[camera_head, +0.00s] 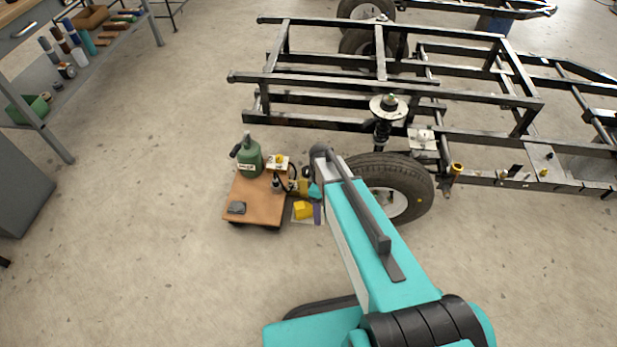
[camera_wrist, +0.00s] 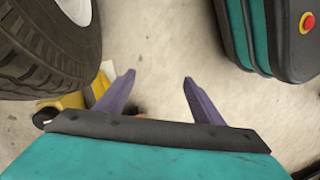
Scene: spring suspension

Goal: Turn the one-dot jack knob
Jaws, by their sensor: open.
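My gripper (camera_wrist: 158,77) shows in the wrist view as two purple fingers, spread apart with bare floor between them. In the head view only a bit of purple finger shows, beside the arm's end. A yellow body, perhaps a jack (camera_wrist: 72,101), lies left of and behind the left finger in the wrist view, partly covered by my gripper's dark edge. It has a small black round part at its left end. In the head view a yellow block (camera_head: 303,211) sits on the floor left of my arm. I cannot make out any dot-marked knob in either view.
A tyre (camera_head: 408,170) stands right of my arm, under the black chassis frame (camera_head: 340,82); it also fills the wrist view's upper left (camera_wrist: 45,60). A wooden dolly (camera_head: 258,205) with a green bottle (camera_head: 249,158) stands left. Floor in front of the dolly is clear.

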